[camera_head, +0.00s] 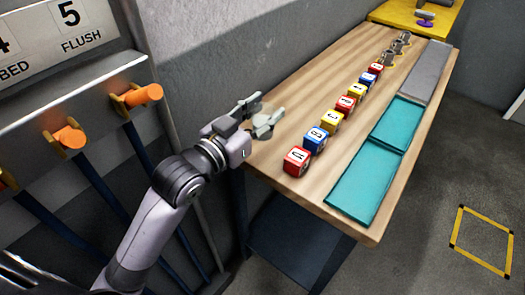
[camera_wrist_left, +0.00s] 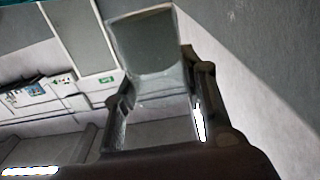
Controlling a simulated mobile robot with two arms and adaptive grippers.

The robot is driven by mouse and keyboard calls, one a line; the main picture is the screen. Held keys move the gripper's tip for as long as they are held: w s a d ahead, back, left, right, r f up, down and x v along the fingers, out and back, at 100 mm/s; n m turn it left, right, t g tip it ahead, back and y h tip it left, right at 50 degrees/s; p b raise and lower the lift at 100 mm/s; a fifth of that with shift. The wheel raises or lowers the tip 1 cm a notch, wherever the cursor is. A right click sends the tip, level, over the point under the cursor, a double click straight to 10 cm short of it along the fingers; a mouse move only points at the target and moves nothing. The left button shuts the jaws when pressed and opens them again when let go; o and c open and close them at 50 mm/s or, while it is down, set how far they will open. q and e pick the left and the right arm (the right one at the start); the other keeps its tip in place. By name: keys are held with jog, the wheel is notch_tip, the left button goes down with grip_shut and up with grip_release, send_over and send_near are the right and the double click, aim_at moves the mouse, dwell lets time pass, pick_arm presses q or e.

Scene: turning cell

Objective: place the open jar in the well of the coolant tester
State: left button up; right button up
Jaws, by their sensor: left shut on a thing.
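My left gripper (camera_head: 258,117) reaches in over the left edge of the wooden bench. In the left wrist view, its two fingers (camera_wrist_left: 160,105) are shut on a clear open jar (camera_wrist_left: 158,60), which looks empty. In the head view the jar is small, see-through and largely lost between the fingers. I cannot make out the coolant tester or its well in either view. My right gripper is in neither view.
A row of lettered cubes (camera_head: 297,161) runs along the wooden bench (camera_head: 280,190). Teal mats (camera_head: 365,178) and a grey mat (camera_head: 417,72) lie to their right. Small metal parts (camera_head: 396,49) and a yellow surface (camera_head: 412,16) are at the far end. Orange-handled levers (camera_head: 137,95) stand left.

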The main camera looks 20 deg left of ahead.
pick_arm(q)
notch_tip(320, 180, down, 4)
jog(key=shift+f, duration=0.2)
jog(key=shift+f+b, duration=0.5)
jog(key=shift+f, duration=1.4)
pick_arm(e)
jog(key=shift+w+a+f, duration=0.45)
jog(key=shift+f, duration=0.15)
pick_arm(q)
jog(key=shift+f, duration=0.1)
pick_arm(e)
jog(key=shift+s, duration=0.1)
pick_arm(q)
jog(key=o, duration=1.1)
jog(key=shift+c, duration=0.2)
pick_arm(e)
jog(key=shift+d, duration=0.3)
